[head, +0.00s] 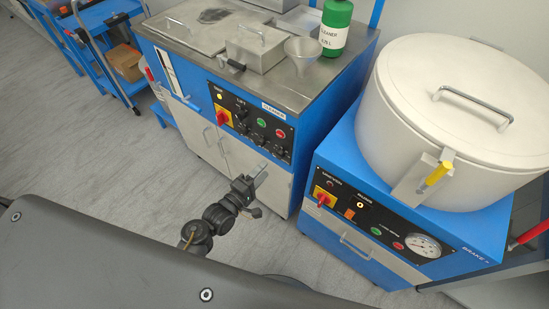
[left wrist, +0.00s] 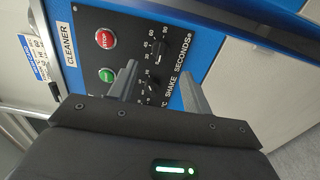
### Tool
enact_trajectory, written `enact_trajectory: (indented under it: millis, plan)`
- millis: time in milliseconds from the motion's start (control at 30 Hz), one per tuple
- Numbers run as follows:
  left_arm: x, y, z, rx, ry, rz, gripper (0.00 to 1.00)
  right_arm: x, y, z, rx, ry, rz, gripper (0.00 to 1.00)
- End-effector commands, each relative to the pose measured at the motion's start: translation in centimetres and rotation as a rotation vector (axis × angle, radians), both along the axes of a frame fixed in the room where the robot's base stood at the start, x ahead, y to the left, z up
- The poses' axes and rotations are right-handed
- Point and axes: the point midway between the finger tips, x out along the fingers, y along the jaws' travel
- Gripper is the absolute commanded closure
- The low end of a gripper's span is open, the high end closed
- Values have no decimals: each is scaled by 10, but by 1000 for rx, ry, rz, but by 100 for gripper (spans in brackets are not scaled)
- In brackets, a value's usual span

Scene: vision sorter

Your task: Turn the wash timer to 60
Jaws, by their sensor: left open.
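The cleaner's black control panel (head: 252,130) is on the front of the blue and steel machine in the head view. In the left wrist view a black dial (left wrist: 160,52) with a white number scale is above "SECONDS". Another dial (left wrist: 153,84) shows partly between the fingers. Which one is the wash timer, and the exact settings, I cannot tell. My left gripper (head: 258,180) is in front of the panel, below its dials. In the left wrist view the gripper (left wrist: 157,76) is open, with nothing seen held. My right gripper is not in view.
Green (left wrist: 107,74) and red (left wrist: 106,39) buttons sit beside the dials. A red rotary switch (head: 223,116) is at the panel's left. A second blue machine with a white lidded drum (head: 445,110) stands at right. A funnel (head: 302,50) and green bottle (head: 336,25) stand on the cleaner.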

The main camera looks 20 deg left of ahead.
Motion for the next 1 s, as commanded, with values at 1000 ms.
enact_trajectory:
  millis: [1000]
  plan:
    - [66,-26,0,0,1,1,77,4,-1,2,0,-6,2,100]
